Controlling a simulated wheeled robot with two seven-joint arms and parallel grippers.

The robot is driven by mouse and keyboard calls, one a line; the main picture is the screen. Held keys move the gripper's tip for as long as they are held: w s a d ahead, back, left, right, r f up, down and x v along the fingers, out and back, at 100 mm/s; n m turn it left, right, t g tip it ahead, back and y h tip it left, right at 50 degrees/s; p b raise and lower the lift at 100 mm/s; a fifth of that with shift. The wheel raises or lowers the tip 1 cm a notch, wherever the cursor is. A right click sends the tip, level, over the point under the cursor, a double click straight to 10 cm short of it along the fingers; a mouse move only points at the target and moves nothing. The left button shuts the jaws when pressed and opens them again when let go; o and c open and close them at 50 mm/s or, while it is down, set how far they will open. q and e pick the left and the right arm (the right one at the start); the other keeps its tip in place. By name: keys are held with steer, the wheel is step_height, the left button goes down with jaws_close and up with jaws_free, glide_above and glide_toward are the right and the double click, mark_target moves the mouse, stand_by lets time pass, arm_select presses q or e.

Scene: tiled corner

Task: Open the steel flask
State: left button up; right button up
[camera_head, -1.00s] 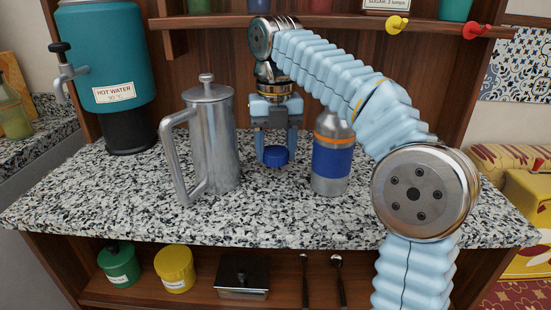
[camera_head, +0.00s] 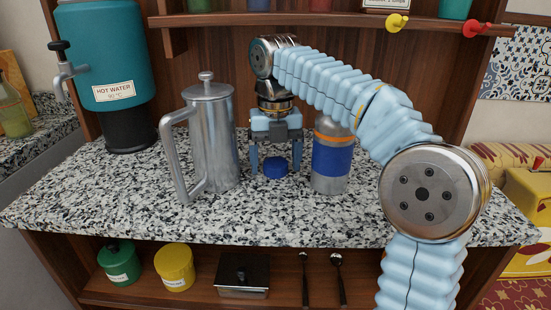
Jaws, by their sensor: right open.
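The steel flask (camera_head: 332,160) stands upright on the speckled counter (camera_head: 270,215), with a blue band and an orange ring near its top. Its upper part is partly hidden behind my right arm. A blue cap (camera_head: 275,168) rests on the counter to the left of the flask, apart from it. My right gripper (camera_head: 276,166) points down over the blue cap, its fingers open on either side of it. My left gripper is not in view.
A steel French press (camera_head: 213,140) stands close to the left of my right gripper. A teal hot water dispenser (camera_head: 108,65) is at the back left. A shelf above holds coloured cups. A lower shelf holds a green jar (camera_head: 119,262), a yellow jar (camera_head: 175,266) and a dark box (camera_head: 242,274).

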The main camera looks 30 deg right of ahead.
mark_target(275, 162)
step_height(275, 162, up, 7)
steer(key=shift+w+f, duration=0.1)
steer(key=shift+f, duration=0.1)
steer(key=shift+r, duration=0.6)
